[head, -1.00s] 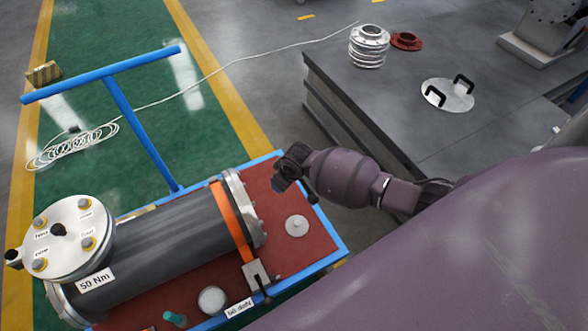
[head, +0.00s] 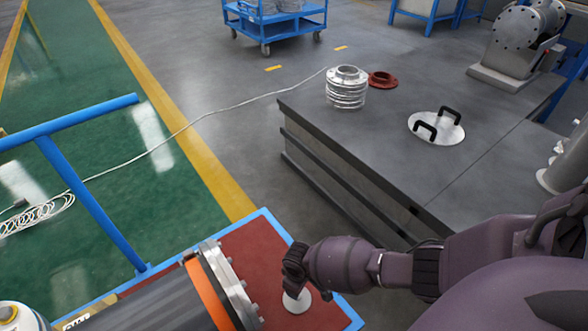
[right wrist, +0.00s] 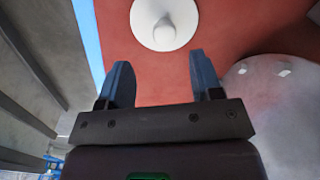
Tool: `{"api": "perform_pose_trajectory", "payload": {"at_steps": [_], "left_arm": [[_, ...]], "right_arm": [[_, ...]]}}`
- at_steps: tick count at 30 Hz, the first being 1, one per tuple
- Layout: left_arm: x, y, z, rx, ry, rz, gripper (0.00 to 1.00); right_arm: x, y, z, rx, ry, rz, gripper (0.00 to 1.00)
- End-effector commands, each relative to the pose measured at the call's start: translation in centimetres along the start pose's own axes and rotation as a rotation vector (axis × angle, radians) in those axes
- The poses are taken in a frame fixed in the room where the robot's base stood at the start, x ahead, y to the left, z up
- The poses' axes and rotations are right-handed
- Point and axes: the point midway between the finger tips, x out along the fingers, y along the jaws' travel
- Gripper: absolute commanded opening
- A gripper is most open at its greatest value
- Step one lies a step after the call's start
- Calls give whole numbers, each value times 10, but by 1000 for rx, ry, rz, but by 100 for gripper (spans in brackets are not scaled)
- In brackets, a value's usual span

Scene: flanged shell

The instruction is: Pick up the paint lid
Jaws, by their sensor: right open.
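The paint lid (head: 297,302), a small pale round disc, lies on the red top of the blue-framed cart, partly covered by my right gripper in the head view. In the right wrist view the lid (right wrist: 158,38) shows at the top with a raised knob in its middle. My right gripper (head: 294,272) hangs over the cart top by the lid. Its two fingers (right wrist: 162,78) are apart and empty, with the lid beyond their tips. My left gripper is not in view.
A dark cylinder with an orange band (head: 206,292) lies on the cart left of the lid. A blue cart handle (head: 92,205) rises at left. A grey bench (head: 370,145) holds a metal bellows (head: 347,92), a red flange (head: 382,80) and a white plate with two black handles (head: 452,135).

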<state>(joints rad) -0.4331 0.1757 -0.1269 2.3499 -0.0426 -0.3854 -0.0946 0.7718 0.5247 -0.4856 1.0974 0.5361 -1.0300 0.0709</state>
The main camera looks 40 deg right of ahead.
Motion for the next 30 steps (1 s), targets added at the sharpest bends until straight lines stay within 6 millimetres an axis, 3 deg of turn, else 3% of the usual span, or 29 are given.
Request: {"api": "perform_pose_trajectory", "payload": {"at_steps": [1,7,18,29,30], "left_arm": [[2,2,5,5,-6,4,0],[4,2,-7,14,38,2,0],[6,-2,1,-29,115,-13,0],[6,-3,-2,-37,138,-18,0],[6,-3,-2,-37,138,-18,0]], "right_arm": [[16,-3,6,-1,-13,-4,59],[29,-2,3,-1,-6,-2,59],[73,-7,5,0,-11,-4,59],[74,-6,0,0,-1,-1,59],[74,-6,0,0,-1,-1,53]]}}
